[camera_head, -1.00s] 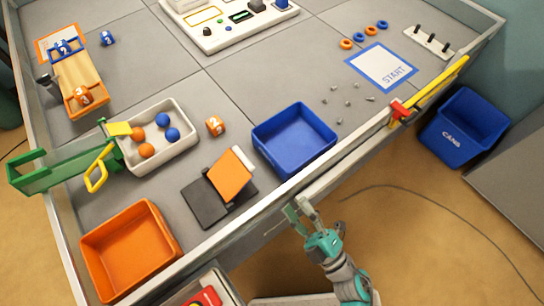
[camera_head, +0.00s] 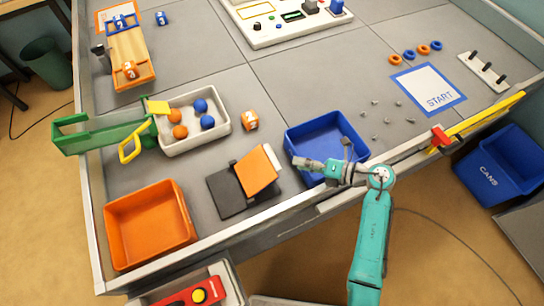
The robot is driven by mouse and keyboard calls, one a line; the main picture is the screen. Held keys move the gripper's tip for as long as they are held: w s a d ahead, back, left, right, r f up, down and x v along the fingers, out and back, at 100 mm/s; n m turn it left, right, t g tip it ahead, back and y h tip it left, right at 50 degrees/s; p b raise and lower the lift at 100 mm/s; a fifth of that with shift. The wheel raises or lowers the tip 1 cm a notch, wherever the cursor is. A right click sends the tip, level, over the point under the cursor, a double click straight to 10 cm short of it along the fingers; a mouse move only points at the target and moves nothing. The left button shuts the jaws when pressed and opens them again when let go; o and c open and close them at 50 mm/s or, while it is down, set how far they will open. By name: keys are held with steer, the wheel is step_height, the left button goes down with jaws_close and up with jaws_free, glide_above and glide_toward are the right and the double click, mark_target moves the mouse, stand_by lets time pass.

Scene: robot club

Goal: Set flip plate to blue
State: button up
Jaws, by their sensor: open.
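The flip plate (camera_head: 258,171) shows its orange face, tilted up over a dark grey base (camera_head: 228,196) near the front edge of the table. No blue face of it shows. My gripper (camera_head: 297,162) is open and empty, just right of the plate and above the left edge of the blue bin. It points left toward the plate and is apart from it. Its fingers are small in this view.
The blue bin (camera_head: 318,131) stands right behind my gripper. An orange bin (camera_head: 147,222) is at the left front. A white tray (camera_head: 222,128) with orange and blue balls and an orange numbered cube (camera_head: 250,120) lie behind the plate. A raised rim (camera_head: 240,240) borders the table.

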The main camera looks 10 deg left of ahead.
mark_target(272, 158)
steer(key=x, duration=1)
steer(key=shift+w+a, duration=0.15)
steer(key=shift+a, duration=0.15)
jaws_close()
